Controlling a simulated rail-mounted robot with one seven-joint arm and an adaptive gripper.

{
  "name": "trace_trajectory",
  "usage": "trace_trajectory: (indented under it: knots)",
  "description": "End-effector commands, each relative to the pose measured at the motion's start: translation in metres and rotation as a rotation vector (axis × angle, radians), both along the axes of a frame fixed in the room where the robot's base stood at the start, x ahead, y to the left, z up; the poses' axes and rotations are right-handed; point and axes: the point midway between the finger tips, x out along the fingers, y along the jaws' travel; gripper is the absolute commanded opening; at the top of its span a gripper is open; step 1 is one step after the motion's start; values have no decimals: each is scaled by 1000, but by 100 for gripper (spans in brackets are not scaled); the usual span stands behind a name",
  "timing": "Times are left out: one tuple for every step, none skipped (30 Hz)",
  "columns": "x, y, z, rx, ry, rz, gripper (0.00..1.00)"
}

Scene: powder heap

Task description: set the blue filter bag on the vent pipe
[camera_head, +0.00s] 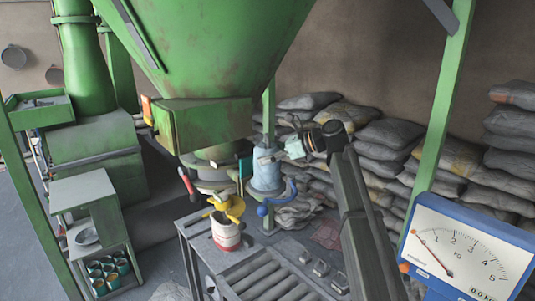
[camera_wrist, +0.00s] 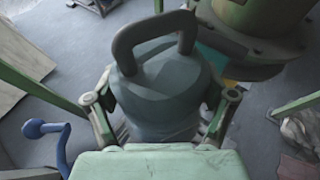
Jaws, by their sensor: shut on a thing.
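The blue filter bag (camera_head: 266,177) is a grey-blue, bell-shaped body in the middle of the head view, beside the hopper's outlet. In the wrist view the bag (camera_wrist: 165,95) fills the middle, with a dark loop handle on top. My gripper (camera_wrist: 163,108) has one finger on each side of the bag and is shut on it. In the head view my gripper (camera_head: 280,155) reaches the bag's upper part from the right. The bag looks upright. I cannot pick out the vent pipe for certain; whether it is under the bag is hidden.
The green hopper (camera_head: 215,45) hangs close on the left. A blue-knobbed lever (camera_head: 263,210) sits below the bag. A white-and-red pot (camera_head: 225,232) stands on the roller bench (camera_head: 190,222). Grey sacks (camera_head: 385,150) are stacked behind. A dial scale (camera_head: 465,250) is at the lower right.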

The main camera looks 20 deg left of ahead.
Motion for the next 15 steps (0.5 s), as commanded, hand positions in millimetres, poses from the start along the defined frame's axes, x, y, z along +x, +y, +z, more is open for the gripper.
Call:
trace_trajectory:
  knots:
    - [0,0,0,0,0,0,46]
    - [0,0,0,0,0,0,46]
    - [0,0,0,0,0,0,46]
    - [0,0,0,0,0,0,46]
    - [0,0,0,0,0,0,46]
    - [0,0,0,0,0,0,96]
    - [0,0,0,0,0,0,100]
    - [0,0,0,0,0,0,100]
    - [0,0,0,0,0,0,100]
    - [0,0,0,0,0,0,100]
    - [0,0,0,0,0,0,100]
    - [0,0,0,0,0,0,100]
    - [0,0,0,0,0,0,100]
    - [0,0,0,0,0,0,100]
    - [0,0,0,0,0,0,100]
